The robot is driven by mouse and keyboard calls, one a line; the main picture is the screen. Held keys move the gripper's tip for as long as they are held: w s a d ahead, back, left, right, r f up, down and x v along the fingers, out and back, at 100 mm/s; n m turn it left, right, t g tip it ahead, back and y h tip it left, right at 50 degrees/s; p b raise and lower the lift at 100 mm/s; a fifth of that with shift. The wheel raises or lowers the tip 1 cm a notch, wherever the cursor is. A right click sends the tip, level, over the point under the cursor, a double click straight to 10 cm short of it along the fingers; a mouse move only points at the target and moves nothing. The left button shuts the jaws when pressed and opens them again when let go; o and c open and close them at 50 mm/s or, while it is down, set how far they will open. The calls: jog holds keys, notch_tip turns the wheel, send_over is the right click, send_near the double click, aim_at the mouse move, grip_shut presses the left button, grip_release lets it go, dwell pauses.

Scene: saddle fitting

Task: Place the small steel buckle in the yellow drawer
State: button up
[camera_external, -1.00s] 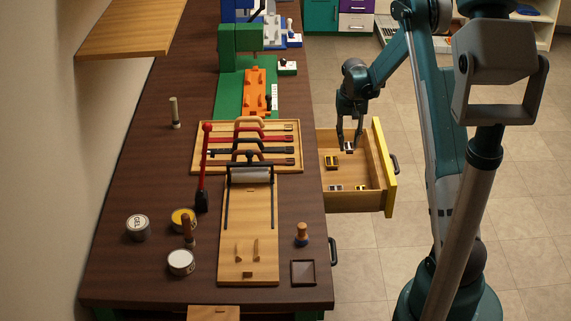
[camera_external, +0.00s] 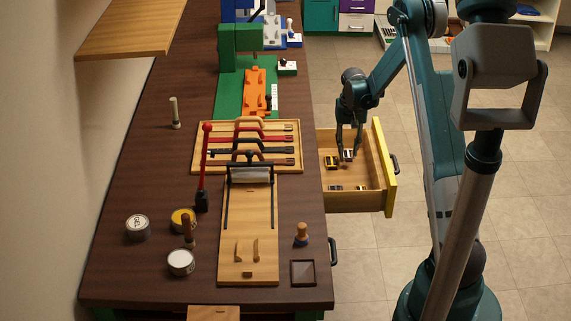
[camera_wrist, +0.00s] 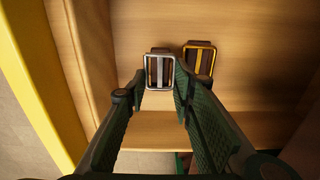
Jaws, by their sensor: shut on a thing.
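The small steel buckle (camera_wrist: 160,71) is between my fingertips in the wrist view; it is a silver rectangular frame with a bar. My gripper (camera_external: 348,153) is inside the open yellow drawer (camera_external: 383,165), low over its wooden floor, and is shut on the buckle. In the external view the buckle (camera_external: 348,155) is small at the fingertips. A brass-coloured buckle (camera_wrist: 199,60) lies just right of it in the wrist view. I cannot tell whether the steel buckle touches the drawer floor.
More small buckles lie in the drawer, one brass-coloured (camera_external: 332,162) and others near its front. The drawer's right part is bare. The dark workbench (camera_external: 110,255) stands left of the drawer, with a tool tray (camera_external: 205,165) on it.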

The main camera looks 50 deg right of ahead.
aim_at(348, 152)
jog(key=shift+f+b, duration=0.45)
jog(key=shift+f, duration=0.2)
jog(key=o, duration=0.9)
jog(key=shift+r, duration=0.25)
jog(key=shift+r+p, duration=0.5)
jog(key=shift+p, duration=0.05)
notch_tip(348, 152, up, 12)
jog(key=p, duration=0.1)
jog(key=shift+p, duration=0.4)
jog(key=shift+f, duration=0.1)
